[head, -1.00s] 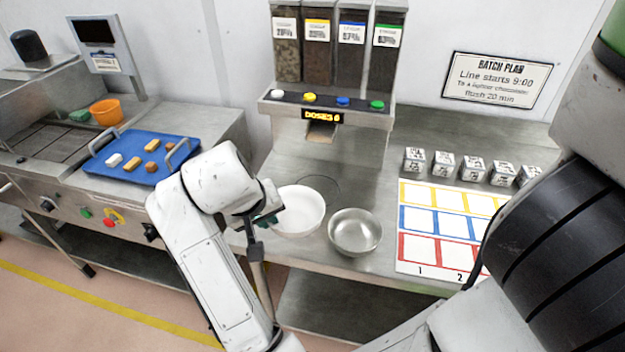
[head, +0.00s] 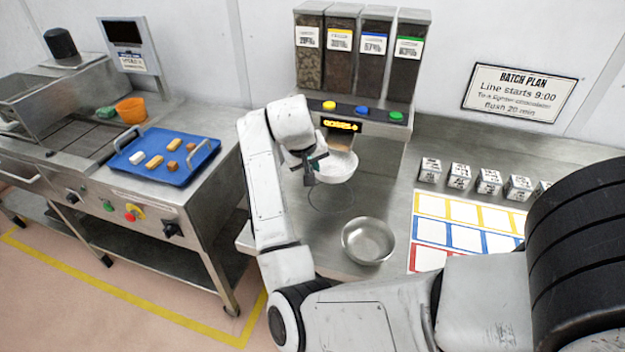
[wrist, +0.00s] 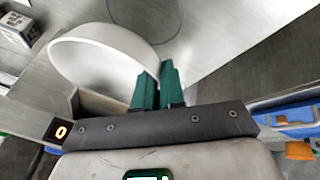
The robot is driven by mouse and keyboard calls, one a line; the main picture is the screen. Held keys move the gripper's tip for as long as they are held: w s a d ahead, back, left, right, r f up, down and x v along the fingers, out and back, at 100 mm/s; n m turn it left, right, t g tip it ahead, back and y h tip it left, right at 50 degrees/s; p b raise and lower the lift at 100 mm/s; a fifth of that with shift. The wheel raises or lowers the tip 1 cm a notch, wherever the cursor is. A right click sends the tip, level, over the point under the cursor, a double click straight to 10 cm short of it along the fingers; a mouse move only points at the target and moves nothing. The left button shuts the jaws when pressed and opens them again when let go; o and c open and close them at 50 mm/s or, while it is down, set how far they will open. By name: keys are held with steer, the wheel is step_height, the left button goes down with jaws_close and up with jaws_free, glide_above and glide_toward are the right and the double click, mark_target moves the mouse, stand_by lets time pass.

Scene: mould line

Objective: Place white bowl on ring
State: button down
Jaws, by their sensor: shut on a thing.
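The white bowl (head: 338,168) is held at its rim by my gripper (head: 314,165), up in front of the dispenser's spout. In the wrist view, the green fingers (wrist: 157,86) are shut on the rim of the white bowl (wrist: 88,62). The ring (head: 331,214) is a thin dark circle on the steel counter, below and in front of the bowl. Part of it also shows as an arc in the wrist view (wrist: 181,20). The bowl appears raised above the counter, apart from the ring. Its inside is only partly visible.
A steel bowl (head: 368,241) stands right of the ring. The dispenser (head: 362,115) with several hoppers rises behind. Labelled cubes (head: 459,177) and a coloured grid sheet (head: 450,237) lie to the right. A blue tray (head: 165,171) sits on the left machine.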

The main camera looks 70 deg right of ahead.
steer(key=f, duration=0.3)
steer(key=f+p, duration=0.1)
steer(key=f, duration=0.1)
steer(key=shift+d+f, duration=0.25)
steer(key=shift+f, duration=0.05)
steer(key=shift+d+f+p, duration=0.2)
steer(key=shift+f+p, duration=0.2)
steer(key=shift+f, duration=0.35)
steer(key=shift+f, duration=0.6)
steer(key=c, duration=1.2)
jaws_free()
steer(key=shift+r, duration=0.3)
steer(key=b+v, duration=0.1)
steer(key=v, duration=1.1)
steer(key=shift+r, duration=0.3)
